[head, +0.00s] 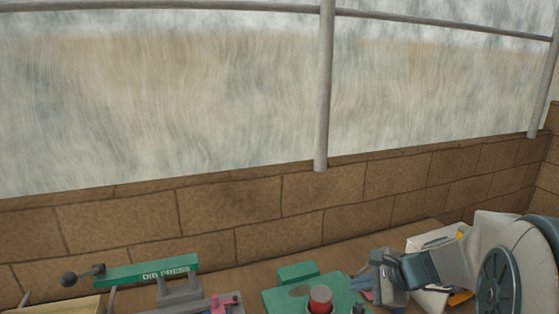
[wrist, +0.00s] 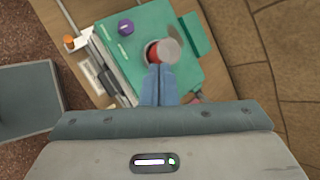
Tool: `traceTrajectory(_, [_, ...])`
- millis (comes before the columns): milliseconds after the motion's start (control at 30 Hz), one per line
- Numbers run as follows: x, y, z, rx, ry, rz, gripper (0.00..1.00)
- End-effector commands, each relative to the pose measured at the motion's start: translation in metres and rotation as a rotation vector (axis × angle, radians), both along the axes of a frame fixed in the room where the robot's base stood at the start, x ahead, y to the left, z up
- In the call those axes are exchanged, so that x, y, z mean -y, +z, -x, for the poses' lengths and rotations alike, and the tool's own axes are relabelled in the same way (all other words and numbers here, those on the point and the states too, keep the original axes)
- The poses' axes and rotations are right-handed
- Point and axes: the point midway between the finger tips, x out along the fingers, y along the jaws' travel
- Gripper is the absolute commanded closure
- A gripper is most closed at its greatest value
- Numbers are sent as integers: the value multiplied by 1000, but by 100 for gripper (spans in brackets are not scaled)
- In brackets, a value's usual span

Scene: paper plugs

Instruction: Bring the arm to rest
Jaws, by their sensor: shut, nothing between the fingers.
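My gripper (wrist: 160,70) shows in the wrist view with its two blue fingers together and nothing between them. The fingertips appear just below a red cylinder with a grey top (wrist: 166,51) on a green block, overlapping it in the picture; I cannot tell whether they touch. In the head view my gripper (head: 360,288) is low at the right, pointing left, beside the green block (head: 285,297). My arm reaches in from the right edge.
A green lever marked "DIB PRESS" (head: 150,271) with a black knob stands left, near a pink part (head: 222,302). A whitish box (head: 428,240) stands behind my arm. A purple knob (wrist: 126,27) is on the green block. A brick wall (head: 230,208) closes the back.

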Motion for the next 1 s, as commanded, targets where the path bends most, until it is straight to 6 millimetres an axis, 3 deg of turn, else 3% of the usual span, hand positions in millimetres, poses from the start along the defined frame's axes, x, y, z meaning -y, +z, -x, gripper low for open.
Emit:
traceTrajectory(33, [-17, 2, 17, 25, 120, 89, 100])
traceTrajectory(100, [-33, 3, 42, 52, 283, 213, 100])
traceTrajectory(200, [-48, 2, 76, 92, 511, 391, 100])
traceTrajectory(367, [-55, 0, 125, 160, 859, 675, 100])
traceTrajectory(500, [-48, 0, 156, 209, 1105, 894, 100])
traceTrajectory(700, [-38, 2, 175, 239, 1289, 1074, 100])
traceTrajectory(1000, [-35, 3, 177, 241, 1319, 1102, 100])
